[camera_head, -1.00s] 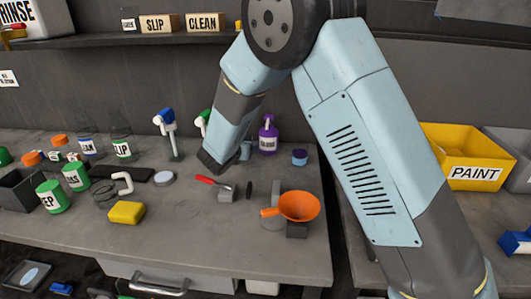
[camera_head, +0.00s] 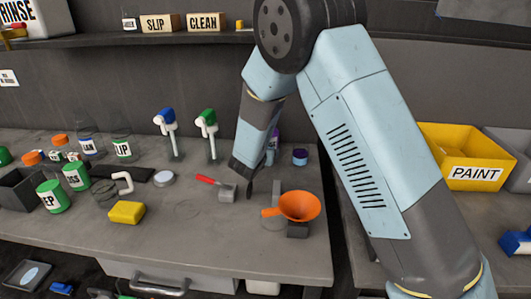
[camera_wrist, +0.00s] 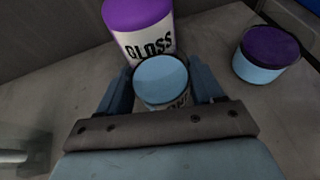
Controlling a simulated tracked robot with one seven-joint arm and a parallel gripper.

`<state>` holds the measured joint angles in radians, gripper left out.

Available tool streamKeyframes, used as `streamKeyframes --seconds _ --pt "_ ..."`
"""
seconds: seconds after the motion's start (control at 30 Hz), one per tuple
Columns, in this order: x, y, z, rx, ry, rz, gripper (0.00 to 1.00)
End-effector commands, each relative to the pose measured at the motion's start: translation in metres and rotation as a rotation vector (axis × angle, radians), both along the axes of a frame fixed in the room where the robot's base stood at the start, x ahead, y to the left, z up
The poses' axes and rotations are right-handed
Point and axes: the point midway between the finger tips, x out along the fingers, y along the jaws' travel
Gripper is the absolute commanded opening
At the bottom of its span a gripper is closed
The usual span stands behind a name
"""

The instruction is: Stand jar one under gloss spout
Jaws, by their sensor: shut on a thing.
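In the wrist view, jar one (camera_wrist: 161,80) has a light blue round top and a partly visible label reading "ONE". My gripper (camera_wrist: 160,92) has a finger on each side of it and is shut on it. The white GLOSS bottle (camera_wrist: 147,38) with a purple top stands just beyond the jar; its spout cannot be made out. In the head view my gripper (camera_head: 244,170) is low over the bench's right part. It hides most of the GLOSS bottle, whose purple edge (camera_head: 276,133) shows. I cannot tell whether the jar touches the bench.
A blue jar with a purple lid (camera_wrist: 267,53) stands right of the GLOSS bottle. Blue-headed (camera_head: 165,120) and green-headed (camera_head: 207,120) dispensers stand to the left. An orange funnel (camera_head: 299,206) and a red-handled tool (camera_head: 208,181) lie nearer the front.

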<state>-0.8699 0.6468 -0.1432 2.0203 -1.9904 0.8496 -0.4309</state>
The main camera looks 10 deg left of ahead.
Motion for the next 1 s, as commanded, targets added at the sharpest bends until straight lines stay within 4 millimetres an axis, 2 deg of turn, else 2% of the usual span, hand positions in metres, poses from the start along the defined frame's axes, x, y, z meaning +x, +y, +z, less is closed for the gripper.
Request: streamKeyframes --seconds 0.3,0.33,0.57,0.87,1.0 --pt "0.001 0.000 -0.001 0.000 -0.002 -0.001 0.29" --pt "0.000 0.000 -0.001 0.000 -0.001 -0.001 0.68" --pt "0.000 0.000 -0.001 0.000 -0.001 -0.001 0.90" --pt "0.000 0.000 0.001 0.001 -0.002 0.000 0.92" --pt "-0.011 0.003 0.006 0.001 -0.001 0.002 0.92"
